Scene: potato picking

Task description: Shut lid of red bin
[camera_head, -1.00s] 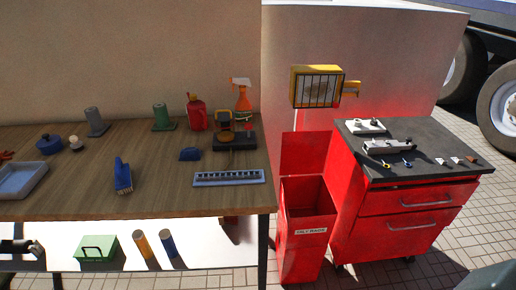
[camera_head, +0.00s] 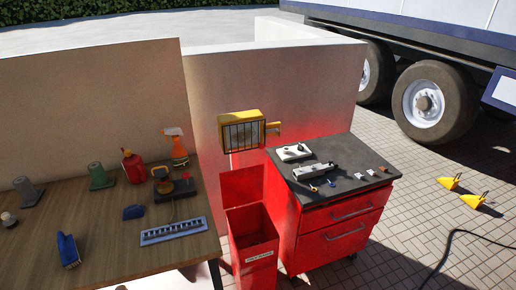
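The red bin (camera_head: 253,262) stands on the paved floor between the wooden workbench and the red tool cabinet. It has a pale label on its front, and its dark inside shows through the open top. Its lid (camera_head: 242,184) is open and stands upright at the back edge of the bin, near the wall. Neither of my grippers shows in this view.
The workbench (camera_head: 110,243) is left of the bin, holding a spray bottle (camera_head: 175,146) and a blue brush (camera_head: 68,250). The tool cabinet (camera_head: 338,226) stands close on the right. A yellow work lamp (camera_head: 241,130) is behind. Open paving lies right, with yellow chocks (camera_head: 474,200).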

